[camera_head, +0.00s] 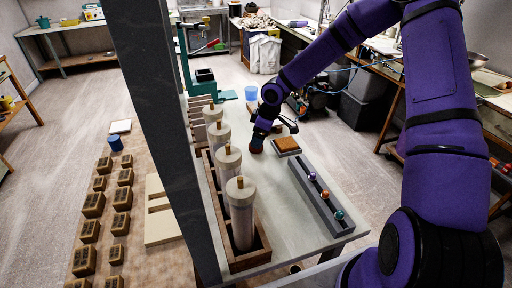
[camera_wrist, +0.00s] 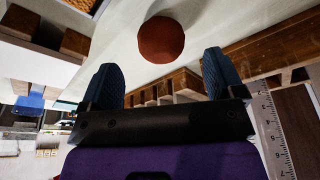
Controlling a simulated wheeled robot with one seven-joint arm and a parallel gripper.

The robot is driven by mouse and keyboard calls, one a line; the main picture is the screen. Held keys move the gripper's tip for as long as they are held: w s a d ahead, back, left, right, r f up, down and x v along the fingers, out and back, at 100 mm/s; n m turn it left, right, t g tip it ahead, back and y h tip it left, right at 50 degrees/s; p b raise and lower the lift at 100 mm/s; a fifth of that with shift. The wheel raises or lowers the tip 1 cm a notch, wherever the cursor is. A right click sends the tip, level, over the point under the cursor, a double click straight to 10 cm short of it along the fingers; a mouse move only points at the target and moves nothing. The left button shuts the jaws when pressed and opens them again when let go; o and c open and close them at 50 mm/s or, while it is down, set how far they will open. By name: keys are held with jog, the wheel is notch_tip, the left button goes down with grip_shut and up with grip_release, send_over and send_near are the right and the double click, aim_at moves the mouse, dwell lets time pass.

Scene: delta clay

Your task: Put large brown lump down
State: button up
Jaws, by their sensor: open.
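The large brown lump (camera_head: 256,144) is a rounded, reddish-brown piece at the middle of the pale table (camera_head: 270,215), beside the wooden rack. In the wrist view the lump (camera_wrist: 161,40) appears against the pale tabletop, just beyond my fingertips and apart from both. My gripper (camera_wrist: 160,68) is open with its two dark blue fingers spread and nothing between them. In the head view my gripper (camera_head: 265,125) is just above and behind the lump, and the arm partly hides the fingers.
A wooden rack (camera_head: 248,261) with several pale cylinders runs along the table's left side. A square brown slab on a pale base (camera_head: 286,146) lies right of the lump. A grey rail (camera_head: 321,201) with coloured balls lies further right.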

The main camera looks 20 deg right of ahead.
jog(key=shift+x, duration=2.3)
jog(key=shift+a, duration=0.15)
jog(key=c, duration=1.1)
jog(key=shift+c, duration=0.2)
jog(key=shift+r, duration=0.5)
jog(key=r, duration=0.2)
jog(key=shift+s+r, duration=0.35)
jog(key=shift+s, duration=0.05)
jog(key=s, duration=0.5)
jog(key=s+r, duration=0.1)
jog(key=s, duration=0.9)
jog(key=shift+a+r, duration=0.15)
jog(key=shift+s, duration=0.2)
